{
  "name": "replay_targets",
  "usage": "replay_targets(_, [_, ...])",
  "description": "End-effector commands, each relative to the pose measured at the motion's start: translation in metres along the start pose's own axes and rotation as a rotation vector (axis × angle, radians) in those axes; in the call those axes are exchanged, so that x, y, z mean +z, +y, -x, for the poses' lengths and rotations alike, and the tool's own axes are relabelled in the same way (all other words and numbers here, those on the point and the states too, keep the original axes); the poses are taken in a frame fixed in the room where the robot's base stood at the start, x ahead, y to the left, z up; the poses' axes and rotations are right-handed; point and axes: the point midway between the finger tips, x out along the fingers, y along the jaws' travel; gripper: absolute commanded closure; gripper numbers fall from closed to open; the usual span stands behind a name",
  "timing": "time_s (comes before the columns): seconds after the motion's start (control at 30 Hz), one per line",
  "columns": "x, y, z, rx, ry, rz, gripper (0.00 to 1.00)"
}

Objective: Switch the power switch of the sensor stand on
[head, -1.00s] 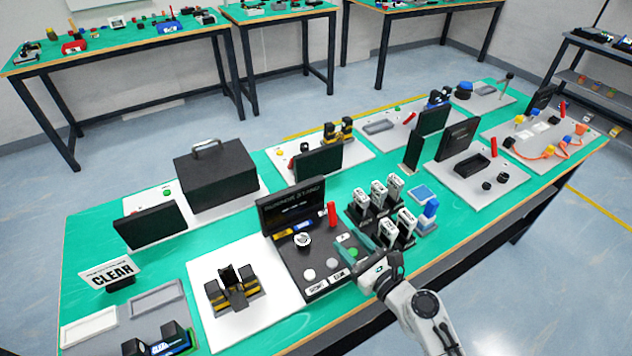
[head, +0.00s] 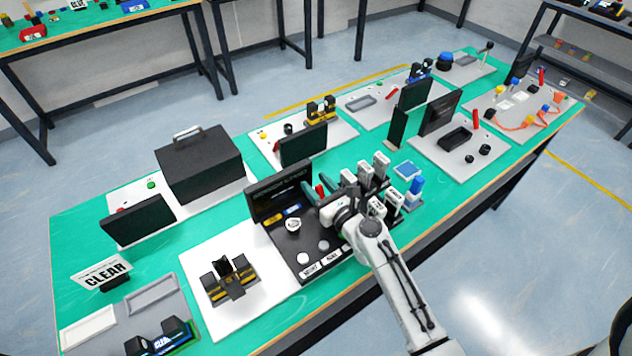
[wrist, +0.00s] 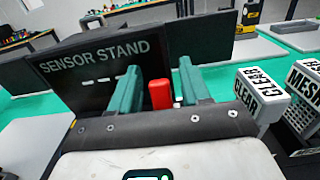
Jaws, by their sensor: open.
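The sensor stand is a dark base (head: 290,262) with an upright black panel (head: 265,197). The panel reads "SENSOR STAND" in the wrist view (wrist: 85,72). Its red switch lever (head: 320,189) stands upright near the panel's right end. My gripper (head: 317,187) is open at the lever, with its teal fingers pointing toward the panel. In the wrist view, the red lever (wrist: 160,94) shows between the two separated fingers of my gripper (wrist: 158,72). I cannot tell whether either finger touches it. The lever's lower part is hidden by my gripper.
A white board with a black and yellow fixture (head: 231,280) lies to the left. Green table surface (head: 215,215) is bare behind the stand.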

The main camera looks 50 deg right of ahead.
Motion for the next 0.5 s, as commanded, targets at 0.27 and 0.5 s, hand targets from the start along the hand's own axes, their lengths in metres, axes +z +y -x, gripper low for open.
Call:
replay_targets(0.27, [-0.0002, 0.0004, -0.0070, 0.001, 0.000, 0.000, 0.53])
replay_targets(0.5, [-0.0001, 0.0004, -0.0068, 0.001, 0.000, 0.000, 0.65])
